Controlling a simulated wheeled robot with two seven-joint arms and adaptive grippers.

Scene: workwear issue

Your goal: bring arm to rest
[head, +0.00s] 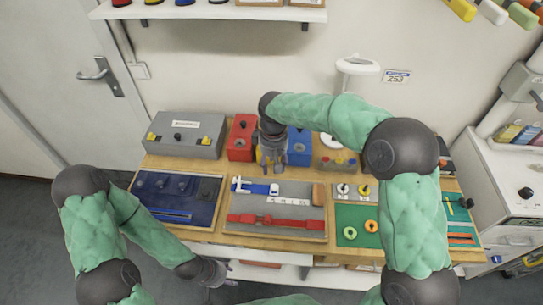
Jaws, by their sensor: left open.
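My left arm, in a green quilted sleeve, comes in from the left, and its gripper (228,274) is open and empty in front of the bench's front edge, low in the picture. My right arm, also in a green sleeve, arches over the right part of the bench (192,164). Its gripper (270,163) points down at the back middle of the bench, in front of the red box (240,138) and the blue box (299,147). Its fingertips are small and dark, so I cannot tell whether they are apart or hold anything.
A blue tray (145,198), a grey tray (305,211) with a red strap (275,222), and a green mat (344,214) with rings lie on the bench. A grey case (205,128) stands at the back left. A white cabinet (500,190) is at right. Floor at left is clear.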

